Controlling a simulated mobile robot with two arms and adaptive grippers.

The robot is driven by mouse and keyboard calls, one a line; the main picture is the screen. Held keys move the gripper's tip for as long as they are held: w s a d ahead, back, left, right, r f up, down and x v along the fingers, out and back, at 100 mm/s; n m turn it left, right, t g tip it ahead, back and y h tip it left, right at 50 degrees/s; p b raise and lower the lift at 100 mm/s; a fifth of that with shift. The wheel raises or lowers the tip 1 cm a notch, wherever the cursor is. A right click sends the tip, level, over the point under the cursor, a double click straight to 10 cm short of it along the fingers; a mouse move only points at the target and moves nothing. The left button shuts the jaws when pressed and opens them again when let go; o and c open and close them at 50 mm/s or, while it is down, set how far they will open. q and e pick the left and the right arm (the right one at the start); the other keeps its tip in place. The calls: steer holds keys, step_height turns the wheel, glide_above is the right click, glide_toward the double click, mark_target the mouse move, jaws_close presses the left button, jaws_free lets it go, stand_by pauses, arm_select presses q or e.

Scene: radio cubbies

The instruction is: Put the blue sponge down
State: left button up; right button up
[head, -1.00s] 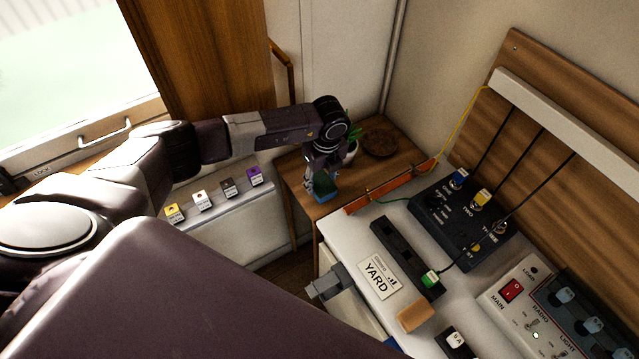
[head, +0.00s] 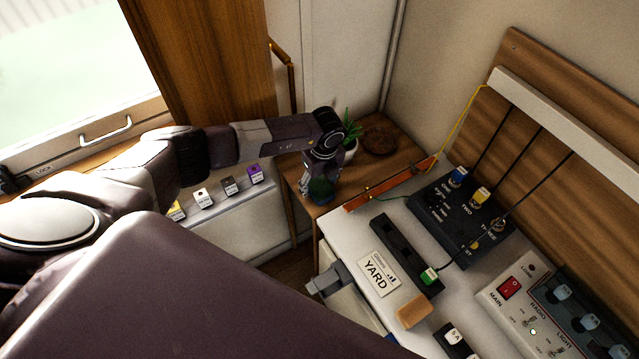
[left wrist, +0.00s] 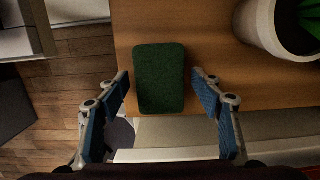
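The sponge shows its dark green top face in the left wrist view (left wrist: 160,78); its blue part is not clear now. It lies on the wooden side table (left wrist: 205,20), close to the table's edge. In the head view the sponge (head: 321,190) is partly hidden by my left gripper (head: 312,184). In the left wrist view my left gripper (left wrist: 160,92) is open, with one blue-padded finger on each side of the sponge and a gap on both sides.
A potted plant (head: 351,148) and a round brown dish (head: 380,141) stand behind on the side table. A white desk with a YARD sign (head: 379,274) and a dark switch box (head: 462,222) lies to the right. Small labelled blocks (head: 228,186) line the ledge at left.

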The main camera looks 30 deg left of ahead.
mark_target(322, 190)
arm_select(q)
steer(key=shift+r, duration=0.55)
step_height(322, 190, up, 11)
steer(key=d+b, duration=0.1)
steer(key=b, duration=0.1)
steer(key=shift+s+d, duration=0.15)
steer(key=shift+s, duration=0.25)
